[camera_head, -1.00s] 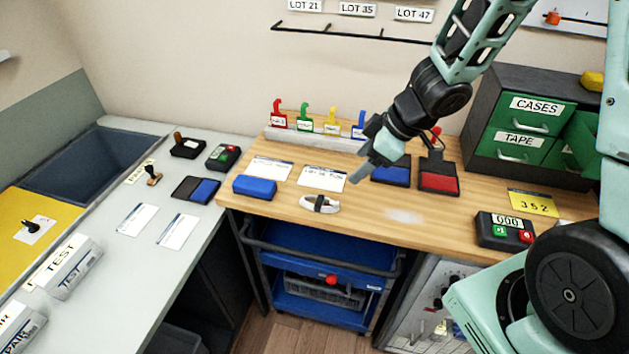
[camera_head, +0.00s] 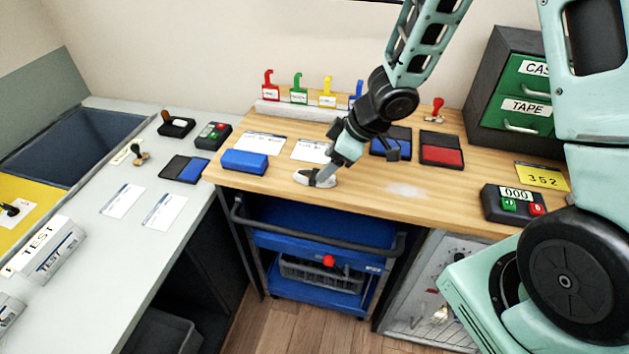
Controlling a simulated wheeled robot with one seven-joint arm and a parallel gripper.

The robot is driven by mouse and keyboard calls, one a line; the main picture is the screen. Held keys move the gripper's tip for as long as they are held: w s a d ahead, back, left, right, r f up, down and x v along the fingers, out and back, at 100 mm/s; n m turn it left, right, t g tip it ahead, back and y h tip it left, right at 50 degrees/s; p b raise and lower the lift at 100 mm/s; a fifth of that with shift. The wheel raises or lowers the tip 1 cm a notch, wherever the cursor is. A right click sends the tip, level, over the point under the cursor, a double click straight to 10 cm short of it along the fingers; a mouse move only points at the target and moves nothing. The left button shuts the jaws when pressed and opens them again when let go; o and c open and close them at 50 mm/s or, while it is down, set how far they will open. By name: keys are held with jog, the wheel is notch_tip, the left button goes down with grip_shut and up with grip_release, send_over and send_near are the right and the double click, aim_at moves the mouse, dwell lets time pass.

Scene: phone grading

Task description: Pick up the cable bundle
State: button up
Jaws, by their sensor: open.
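The cable bundle (camera_head: 302,176) is a small white coil with a dark band around its middle. It lies near the front edge of the wooden bench (camera_head: 440,207). My gripper (camera_head: 322,176) is open, low over the bench, with its fingers at the right part of the bundle. The fingers and wrist hide part of the bundle. I cannot tell whether a finger touches it.
A blue block (camera_head: 244,161) lies left of the bundle, and a white card (camera_head: 311,151) lies behind it. Blue (camera_head: 378,146) and red (camera_head: 441,149) pads stand to the right. A counter device (camera_head: 512,203) is further right. A blue cart (camera_head: 318,238) is below the bench.

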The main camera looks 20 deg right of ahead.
aim_at(316, 174)
jog(key=b+x, duration=0.1)
jog(key=x, duration=0.4)
jog(key=shift+w+d, duration=0.1)
jog(key=shift+d, duration=0.05)
jog(key=c, duration=1.1)
jog(key=shift+o, duration=0.2)
